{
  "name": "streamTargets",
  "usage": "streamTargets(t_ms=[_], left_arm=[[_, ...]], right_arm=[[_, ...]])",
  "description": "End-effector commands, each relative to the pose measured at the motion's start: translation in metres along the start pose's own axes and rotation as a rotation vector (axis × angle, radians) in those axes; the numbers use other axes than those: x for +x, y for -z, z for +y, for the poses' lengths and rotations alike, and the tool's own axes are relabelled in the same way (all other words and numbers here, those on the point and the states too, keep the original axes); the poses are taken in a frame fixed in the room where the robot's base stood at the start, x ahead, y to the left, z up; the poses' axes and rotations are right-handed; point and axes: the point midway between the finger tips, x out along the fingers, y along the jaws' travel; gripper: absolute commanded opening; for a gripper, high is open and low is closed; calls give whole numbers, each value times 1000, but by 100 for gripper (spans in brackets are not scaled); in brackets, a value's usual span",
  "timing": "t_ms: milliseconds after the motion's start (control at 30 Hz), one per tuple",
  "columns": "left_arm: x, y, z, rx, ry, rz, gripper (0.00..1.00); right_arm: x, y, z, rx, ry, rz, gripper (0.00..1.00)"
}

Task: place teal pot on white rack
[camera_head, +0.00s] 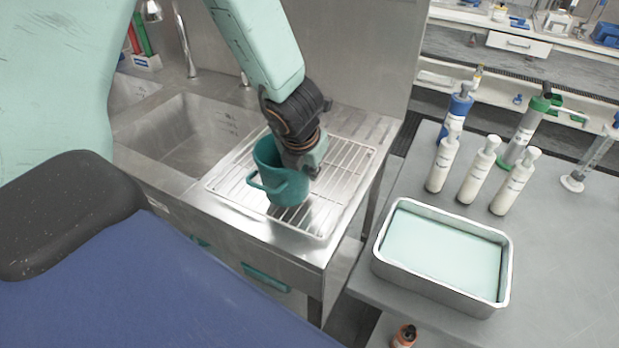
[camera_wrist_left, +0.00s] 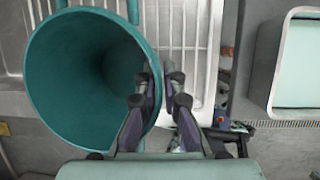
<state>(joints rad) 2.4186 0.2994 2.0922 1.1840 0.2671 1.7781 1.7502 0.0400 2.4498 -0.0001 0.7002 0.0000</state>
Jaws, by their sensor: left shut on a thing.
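The teal pot (camera_head: 281,182) is at the white wire rack (camera_head: 340,178) beside the sink in the head view, slightly tilted, its handle toward the left front. I cannot tell whether its base touches the wires. My left gripper (camera_head: 302,172) is shut on the pot's right wall. In the left wrist view the pot (camera_wrist_left: 50,80) shows its open, empty mouth, and the fingers of my left gripper (camera_wrist_left: 158,98) straddle its rim. The rack (camera_wrist_left: 200,50) shows behind it. My right gripper is not in view.
A steel sink (camera_head: 190,130) with faucets lies left of the rack. To the right, a grey table holds a metal tray (camera_head: 378,240) with pale green content, and several white bottles (camera_head: 478,170). A gap separates the sink counter from that table.

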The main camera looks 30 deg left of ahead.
Motion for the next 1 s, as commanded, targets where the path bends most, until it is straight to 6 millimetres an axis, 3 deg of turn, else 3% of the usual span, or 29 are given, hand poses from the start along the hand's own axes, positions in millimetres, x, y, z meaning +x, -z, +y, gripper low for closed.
streamTargets(t_ms=[100,333,400,633,1000], left_arm=[[10,2,-1,1,-1,-2,0],[10,1,-1,0,-1,-3,0],[10,2,-1,0,0,0,12],[10,3,-1,0,0,0,30],[3,2,-1,0,1,-1,30]], right_arm=[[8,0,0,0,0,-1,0],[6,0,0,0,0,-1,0],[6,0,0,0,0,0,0],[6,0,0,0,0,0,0],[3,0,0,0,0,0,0]])
